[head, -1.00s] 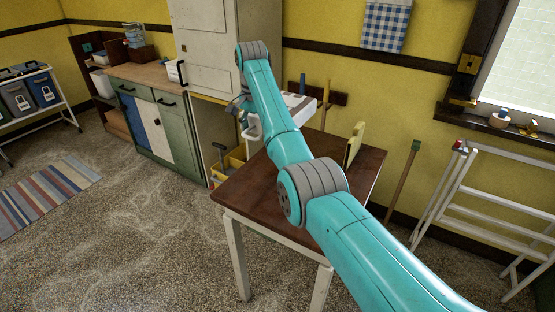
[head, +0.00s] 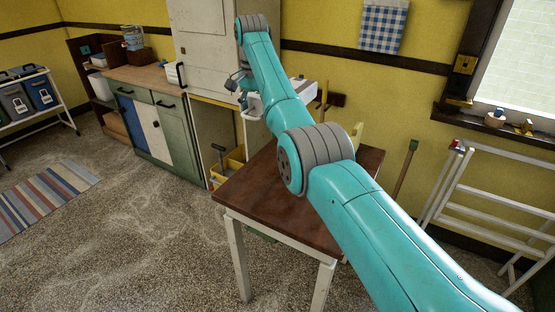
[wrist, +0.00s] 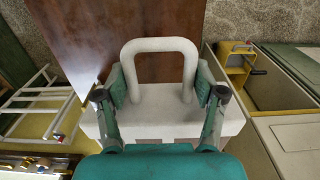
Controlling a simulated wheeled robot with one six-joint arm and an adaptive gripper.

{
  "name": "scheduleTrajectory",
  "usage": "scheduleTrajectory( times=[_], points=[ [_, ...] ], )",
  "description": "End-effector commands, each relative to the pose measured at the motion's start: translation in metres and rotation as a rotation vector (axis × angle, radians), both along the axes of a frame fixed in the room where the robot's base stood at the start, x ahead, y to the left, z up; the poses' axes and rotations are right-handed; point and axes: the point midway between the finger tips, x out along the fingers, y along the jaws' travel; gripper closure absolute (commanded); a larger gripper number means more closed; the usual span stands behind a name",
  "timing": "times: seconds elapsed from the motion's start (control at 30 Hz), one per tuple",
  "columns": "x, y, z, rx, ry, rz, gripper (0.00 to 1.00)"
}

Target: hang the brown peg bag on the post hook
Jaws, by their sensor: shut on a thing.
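My gripper (wrist: 160,92) has its two fingers on either side of the pale loop handle of a white block-like thing (wrist: 215,122). In the head view the white block (head: 303,88) shows on both sides of my forearm, above the back of the table, and my gripper (head: 243,90) is partly hidden by the arm. The block's middle is hidden there. I cannot make out a brown peg bag or a post hook in either view.
A brown-topped table (head: 255,195) stands below my arm; a yellow upright thing (head: 357,135) at its back is partly hidden. A white drying rack (head: 490,205) stands at right. A yellow box with a crank (wrist: 237,68) lies right in the wrist view.

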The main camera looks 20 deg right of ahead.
Motion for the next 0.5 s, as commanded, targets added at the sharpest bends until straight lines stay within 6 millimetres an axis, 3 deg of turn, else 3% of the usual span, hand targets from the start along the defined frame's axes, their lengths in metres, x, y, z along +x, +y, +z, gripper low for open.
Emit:
scheduleTrajectory(
  times=[0.5],
  points=[
    [0.000, -0.008, 0.036, 0.000, -0.001, 0.000, 0.78]
  ],
)
